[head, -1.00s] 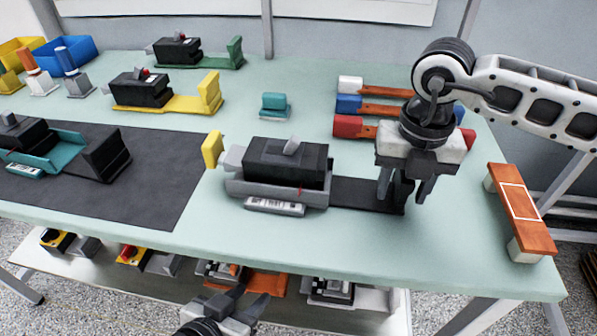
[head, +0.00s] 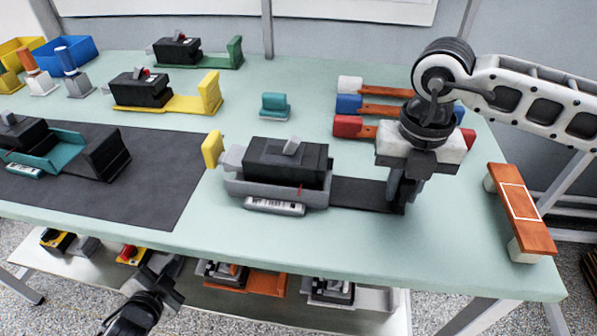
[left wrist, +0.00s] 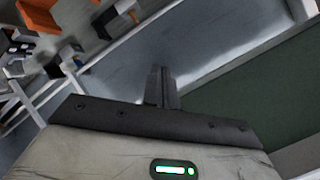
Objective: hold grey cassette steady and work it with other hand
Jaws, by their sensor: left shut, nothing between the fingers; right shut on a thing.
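The grey cassette (head: 232,187) lies on the table with a black breaker block (head: 285,165) in its tray. My left gripper (head: 168,268) is shut and empty, below the table's front edge, away from the cassette. Its closed fingers show in the left wrist view (left wrist: 160,88).
A dark mat (head: 160,180) with a teal cassette (head: 60,155) lies to the left. Yellow (head: 175,103) and green (head: 215,60) cassettes stand behind. Colored-ended bars (head: 375,105) lie near my right arm. A lower shelf (head: 200,292) holds several devices.

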